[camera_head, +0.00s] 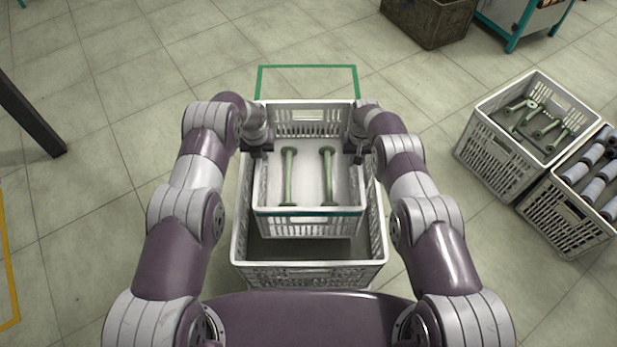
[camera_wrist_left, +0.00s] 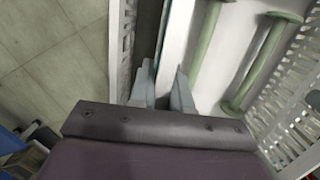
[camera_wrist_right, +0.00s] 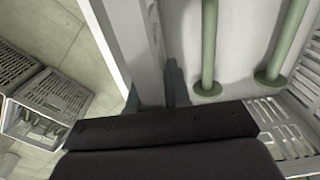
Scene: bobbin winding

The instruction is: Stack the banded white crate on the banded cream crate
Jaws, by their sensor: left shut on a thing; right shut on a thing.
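A white crate with a teal band (camera_head: 310,212) holds two green bobbins lying lengthwise. My left gripper (camera_head: 264,150) is shut on its left wall and my right gripper (camera_head: 356,152) on its right wall. A larger-looking pale crate (camera_head: 308,272) surrounds it in the head view, with its dark floor showing in front. Its band is not visible, so I cannot tell if it is the cream one. In the left wrist view, the fingers (camera_wrist_left: 163,88) pinch the wall beside the bobbins. In the right wrist view, the fingers (camera_wrist_right: 155,92) are partly hidden by the wall.
A green rectangular frame (camera_head: 307,67) shows beyond the held crate. At the right stand a crate with green bobbins (camera_head: 500,152) and a crate with grey-blue spools (camera_head: 562,217). A brown bin (camera_head: 428,25) stands at the back. The tiled floor on the left is mostly clear.

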